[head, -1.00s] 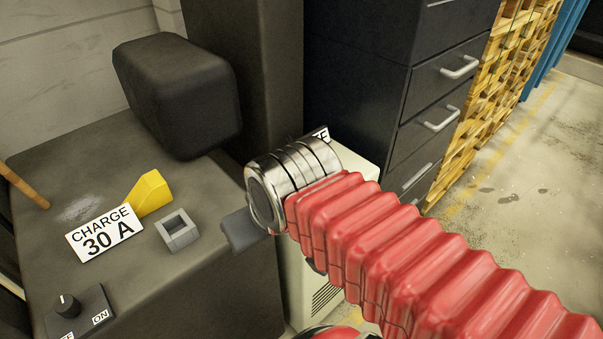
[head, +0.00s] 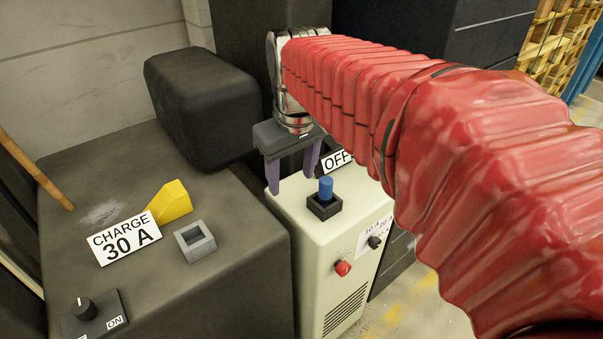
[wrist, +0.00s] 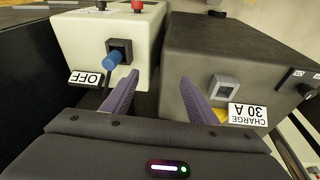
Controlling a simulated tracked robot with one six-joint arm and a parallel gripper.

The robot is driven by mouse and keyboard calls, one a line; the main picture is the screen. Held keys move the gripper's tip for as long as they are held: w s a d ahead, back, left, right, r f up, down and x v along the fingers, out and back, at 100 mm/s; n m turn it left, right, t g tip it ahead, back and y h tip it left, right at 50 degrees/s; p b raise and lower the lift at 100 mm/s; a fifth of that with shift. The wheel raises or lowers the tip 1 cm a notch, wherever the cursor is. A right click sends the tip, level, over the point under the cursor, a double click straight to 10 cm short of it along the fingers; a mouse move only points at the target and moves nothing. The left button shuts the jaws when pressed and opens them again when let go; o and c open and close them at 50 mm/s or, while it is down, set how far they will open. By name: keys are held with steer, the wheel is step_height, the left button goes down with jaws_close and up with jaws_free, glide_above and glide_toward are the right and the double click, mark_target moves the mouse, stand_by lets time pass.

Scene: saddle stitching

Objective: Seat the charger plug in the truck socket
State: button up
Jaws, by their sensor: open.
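The charger plug (head: 326,189) is a blue cylinder standing upright in a black square holder (head: 323,208) on top of the cream charger cabinet (head: 300,240). The plug also shows in the wrist view (wrist: 113,60). The truck socket (head: 195,241) is a grey square block with a hollow centre on the dark truck body, and it looks empty. It also shows in the wrist view (wrist: 223,88). My gripper (head: 292,181) is open and empty, its purple fingers pointing down just left of the plug and apart from it. In the wrist view the plug lies outside the left finger.
A "CHARGE 30 A" sign (head: 124,239), a yellow wedge (head: 170,202) and a knob panel (head: 94,317) sit near the socket. An "OFF" sign (head: 337,161) stands behind the plug. A red button (head: 343,268) is on the cabinet front. A black padded block (head: 203,108) rises left of my gripper.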

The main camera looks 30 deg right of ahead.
steer(key=w+d+g, duration=0.2)
steer(key=w+d, duration=0.3)
steer(key=d, duration=0.2)
glide_above(326, 180)
steer(key=shift+w+d+f+n+g+y, duration=0.15)
steer(key=shift+f+n+g+y, duration=0.15)
steer(key=shift+f+n+g, duration=0.15)
steer(key=shift+f, duration=0.2)
step_height(326, 180, down, 8)
steer(key=shift+f, duration=0.15)
steer(key=shift+f, duration=2.65)
